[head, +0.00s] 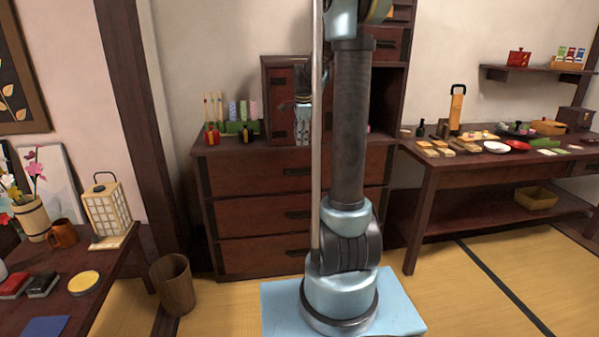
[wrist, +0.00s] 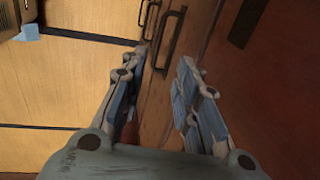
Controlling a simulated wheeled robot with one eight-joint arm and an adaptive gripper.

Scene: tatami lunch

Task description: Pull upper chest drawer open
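The wooden chest (head: 203,200) stands against the back wall in the head view, with three drawers stacked in its front. The upper drawer (head: 250,174) looks flush with the chest front; its dark handle (head: 297,171) is near the middle. My arm hides part of the drawer's right side. My gripper (head: 302,143) points down, in front of the chest and just above that handle in the picture. In the wrist view my gripper (wrist: 162,60) is open, its fingers apart, with nothing held. Dark handles (wrist: 173,38) on the wood front show beyond the fingertips; I cannot tell which is the upper drawer's.
A small cabinet (head: 276,80), bottles and colored items stand on the chest top. A wooden bin (head: 173,284) stands at the chest's left foot. A low table (head: 90,290) is at left, a food table (head: 425,185) at right. Tatami floor (head: 455,290) is open at front right.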

